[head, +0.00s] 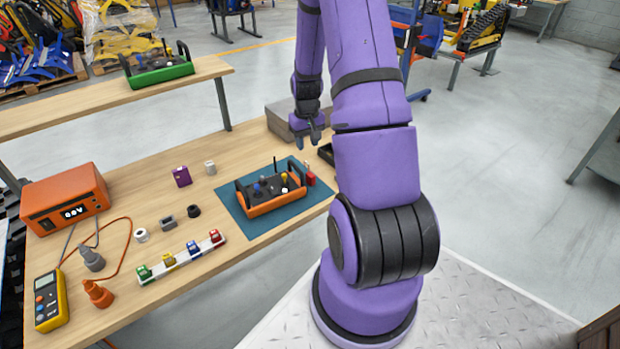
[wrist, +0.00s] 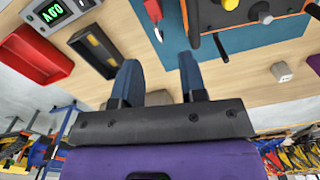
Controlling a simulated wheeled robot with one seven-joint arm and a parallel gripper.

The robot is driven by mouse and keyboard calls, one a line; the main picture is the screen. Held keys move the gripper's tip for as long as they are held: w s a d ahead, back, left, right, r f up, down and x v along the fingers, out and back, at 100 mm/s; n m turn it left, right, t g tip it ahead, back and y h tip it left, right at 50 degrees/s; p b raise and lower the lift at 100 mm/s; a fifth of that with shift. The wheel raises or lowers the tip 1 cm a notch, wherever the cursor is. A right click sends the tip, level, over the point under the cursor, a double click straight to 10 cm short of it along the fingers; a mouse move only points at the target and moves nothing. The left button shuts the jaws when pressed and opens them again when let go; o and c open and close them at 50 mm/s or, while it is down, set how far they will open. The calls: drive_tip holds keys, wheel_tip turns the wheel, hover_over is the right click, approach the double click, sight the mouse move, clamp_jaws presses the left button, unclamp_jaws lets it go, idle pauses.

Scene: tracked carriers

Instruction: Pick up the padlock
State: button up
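A small red padlock-like item (head: 311,179) with a thin pale metal part stands at the right edge of the blue mat (head: 232,206), beside the orange carrier (head: 278,203). In the wrist view this red item (wrist: 153,10) shows at the top edge, partly cut off, its metal part pointing toward my gripper. My gripper (head: 307,144) is above the table's far right part, up and behind the red item. In the wrist view my gripper (wrist: 158,72) has its two fingers wide apart, with only bare wood between them.
An orange power unit (head: 66,199), a yellow meter (head: 50,301) and a strip of several coloured locks (head: 182,258) occupy the left and front. The wrist view shows a red bin (wrist: 30,55) and a black box (wrist: 93,50) near my gripper. A raised shelf (head: 120,97) runs behind.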

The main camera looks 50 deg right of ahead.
sight(308, 164)
drive_tip(key=f, duration=1)
drive_tip(key=shift+d+f, duration=0.2)
drive_tip(key=shift+f, duration=0.2)
drive_tip(key=shift+c, duration=0.2)
clamp_jaws()
